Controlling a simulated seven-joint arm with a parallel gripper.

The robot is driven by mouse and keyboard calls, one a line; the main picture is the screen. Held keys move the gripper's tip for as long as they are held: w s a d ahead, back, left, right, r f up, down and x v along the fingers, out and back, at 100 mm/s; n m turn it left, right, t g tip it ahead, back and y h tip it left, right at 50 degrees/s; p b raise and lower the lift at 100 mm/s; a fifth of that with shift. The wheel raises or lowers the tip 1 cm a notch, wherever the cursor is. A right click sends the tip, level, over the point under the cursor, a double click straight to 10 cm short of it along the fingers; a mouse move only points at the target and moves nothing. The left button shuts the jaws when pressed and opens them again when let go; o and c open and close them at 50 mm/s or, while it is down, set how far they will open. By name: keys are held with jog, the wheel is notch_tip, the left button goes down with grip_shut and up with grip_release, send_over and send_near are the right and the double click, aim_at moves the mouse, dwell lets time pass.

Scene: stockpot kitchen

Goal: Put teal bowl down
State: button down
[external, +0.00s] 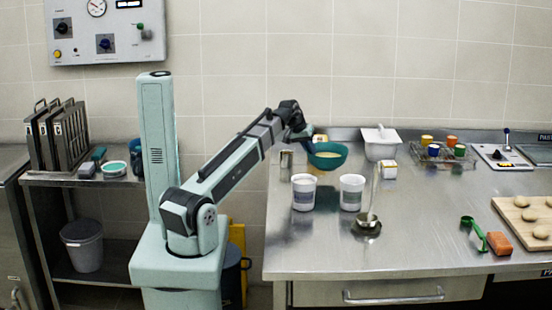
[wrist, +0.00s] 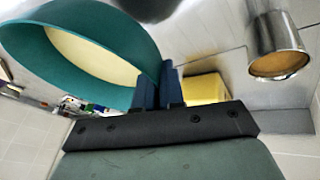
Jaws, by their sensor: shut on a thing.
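The teal bowl (external: 328,161) is at the left back part of the steel counter (external: 420,205), with something pale yellow inside it. My gripper (external: 306,139) is at the bowl's left rim. In the wrist view the dark blue fingers (wrist: 159,86) are shut on the rim of the bowl (wrist: 105,20), which fills the upper left. In the external view the bowl looks roughly upright. I cannot tell whether its base touches the counter.
A metal can (external: 286,165) stands left of the bowl; it also shows in the wrist view (wrist: 275,35). Two white cups (external: 304,193) (external: 352,193) stand in front. A yellow object (wrist: 205,92) lies near the fingers.

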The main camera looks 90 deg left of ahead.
jog(key=shift+f, duration=2.35)
jog(key=shift+f, duration=0.1)
jog(key=c, duration=1.2)
grip_release()
jog(key=shift+c, duration=0.2)
jog(key=v, duration=1.2)
